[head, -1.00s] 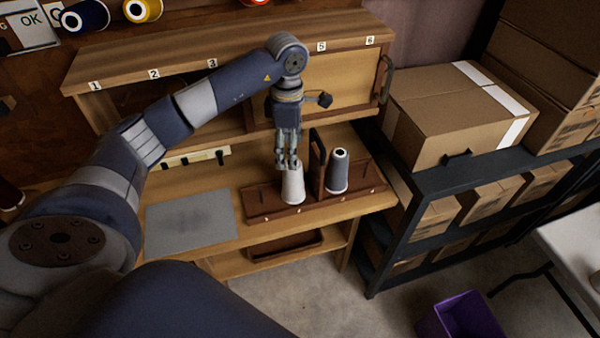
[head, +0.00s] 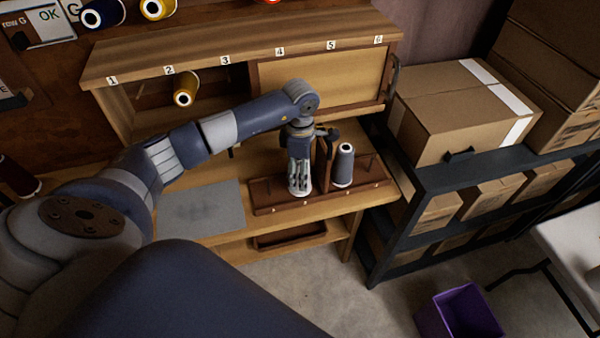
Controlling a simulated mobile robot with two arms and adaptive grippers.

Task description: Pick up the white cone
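The white cone is almost wholly hidden behind the fingers of my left gripper (head: 300,188); only pale patches show between them. It stood upright on the left part of the brown wooden peg rack (head: 268,199). My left gripper points straight down, with its fingers low around the cone's place, close to the rack. Whether the fingers press on the cone cannot be told. My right gripper is not in view.
A dark grey cone (head: 344,165) stands on the rack, right of an upright wooden divider (head: 324,164). A grey mat (head: 201,208) lies left of the rack. A numbered shelf (head: 250,42) overhangs behind. Cardboard boxes (head: 450,115) stand at right.

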